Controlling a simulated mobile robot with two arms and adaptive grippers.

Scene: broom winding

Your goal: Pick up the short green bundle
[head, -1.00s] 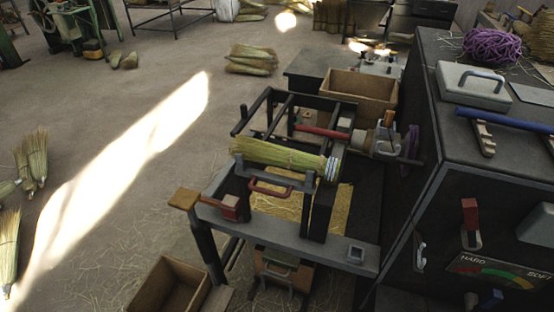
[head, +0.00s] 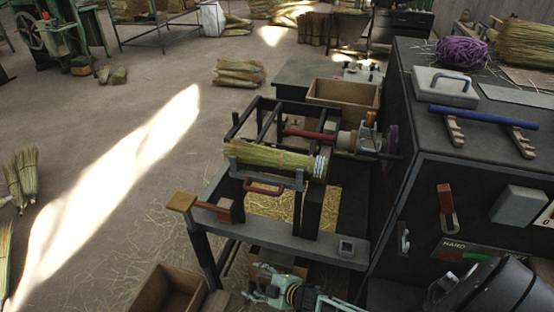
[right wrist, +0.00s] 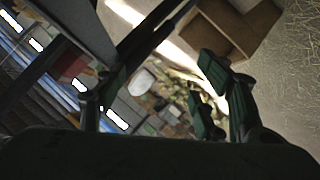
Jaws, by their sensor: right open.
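A green straw bundle (head: 265,158) lies across the cradle of the winding stand, tilted slightly down to the right, with a pale banded collar at its right end. I cannot tell whether it is the short one. My right gripper (head: 268,288) shows at the bottom edge, in front of and below the stand, apart from the bundle. In the right wrist view my right gripper (right wrist: 160,80) has its fingers spread with nothing between them; no bundle can be made out clearly there. My left gripper is not in view.
The stand's front rail (head: 290,240) lies between my right gripper and the bundle. A dark cabinet (head: 460,150) with a red lever stands at the right. An open wooden box (head: 170,290) sits on the floor.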

